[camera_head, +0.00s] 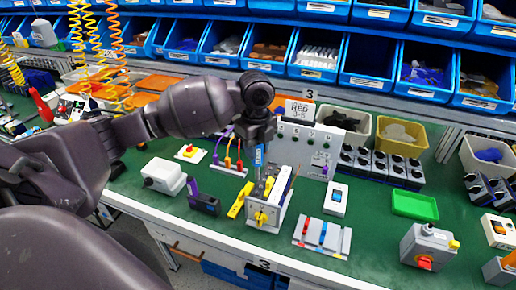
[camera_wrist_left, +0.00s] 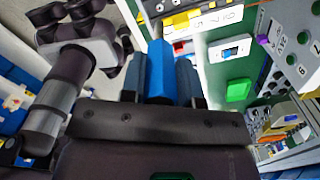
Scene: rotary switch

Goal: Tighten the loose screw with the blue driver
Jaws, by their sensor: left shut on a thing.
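My left gripper (camera_head: 259,137) points down over the bench and is shut on the blue driver (camera_head: 259,157). The driver hangs upright from the fingers, its lower end at the top of a white module with yellow parts (camera_head: 267,205). In the left wrist view the blue driver (camera_wrist_left: 160,72) sits between the fingers, and part of the module (camera_wrist_left: 190,20) shows beyond it. The loose screw is too small or hidden to make out, and I cannot tell whether the driver tip touches it. My right gripper is not in view.
A grey panel (camera_head: 299,140) with knobs stands close behind the module. Left are a purple-black tool (camera_head: 203,202) and a white box (camera_head: 163,176); right are a blue rocker switch (camera_head: 336,198) and a lever block (camera_head: 322,237). A green tray (camera_head: 414,206) sits farther right. Some green bench is bare.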

